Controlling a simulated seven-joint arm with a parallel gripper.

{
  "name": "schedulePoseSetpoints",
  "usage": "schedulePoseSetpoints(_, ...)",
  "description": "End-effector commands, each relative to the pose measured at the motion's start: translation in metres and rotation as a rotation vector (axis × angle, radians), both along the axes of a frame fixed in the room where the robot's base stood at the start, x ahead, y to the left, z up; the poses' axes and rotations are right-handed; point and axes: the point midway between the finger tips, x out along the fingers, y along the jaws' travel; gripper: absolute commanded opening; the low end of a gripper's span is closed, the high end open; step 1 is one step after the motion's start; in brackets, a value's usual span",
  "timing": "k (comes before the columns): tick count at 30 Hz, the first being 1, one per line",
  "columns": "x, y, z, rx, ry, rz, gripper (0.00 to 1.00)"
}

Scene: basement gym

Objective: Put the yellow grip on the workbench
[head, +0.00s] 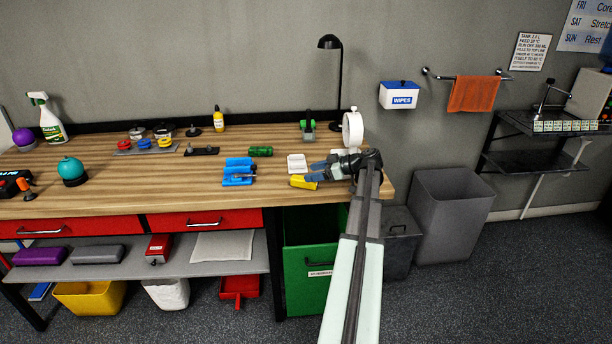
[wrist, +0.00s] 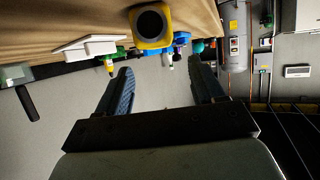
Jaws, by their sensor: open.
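The yellow grip (head: 303,183) lies on the wooden workbench (head: 130,194), near its front edge. In the wrist view the yellow grip (wrist: 138,40) shows a dark round end facing the camera. My gripper (head: 314,172) is at the right part of the workbench, just right of the yellow grip, with its blue fingers pointing left. In the wrist view my gripper (wrist: 163,82) is open, with nothing between its fingers. The grip appears just beyond the fingertips and apart from them. In the head view the fingers partly overlap the grip's right end.
A blue item (head: 238,172), a white block (head: 297,163) and a green cylinder (head: 260,151) stand close by on the bench. A black lamp (head: 340,85) and a white ring-shaped item (head: 353,128) are behind. The bench front is clear left of the blue item.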

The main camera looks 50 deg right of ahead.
Motion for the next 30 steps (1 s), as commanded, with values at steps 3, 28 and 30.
schedulePoseSetpoints(3, -0.022, -0.009, 0.01, -0.001, -0.001, -0.003, 0.68)
schedulePoseSetpoints(28, -0.066, -0.027, 0.031, 0.0, -0.002, -0.001, 0.68)
schedulePoseSetpoints(30, -0.065, -0.027, 0.031, 0.0, -0.002, -0.001, 0.68)
